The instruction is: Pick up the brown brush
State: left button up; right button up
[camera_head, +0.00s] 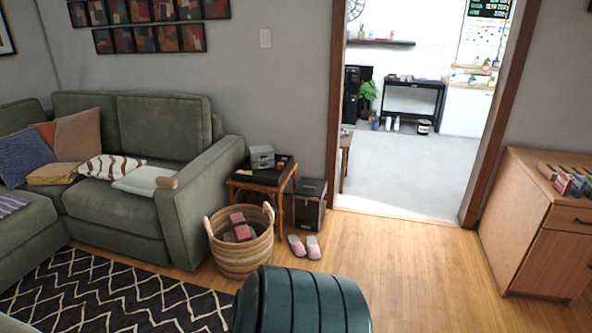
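Neither of my grippers is in view.
A woven basket (240,260), pink slippers (304,246) and a side table (262,182) with a grey box stand right of the sofa. A dark green ribbed piece (300,302) fills the front middle. Wooden floor (425,275) is clear toward the doorway; a wooden cabinet (535,245) stands right.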

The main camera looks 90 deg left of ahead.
aim_at(165, 183)
jog(key=u, duration=3.65)
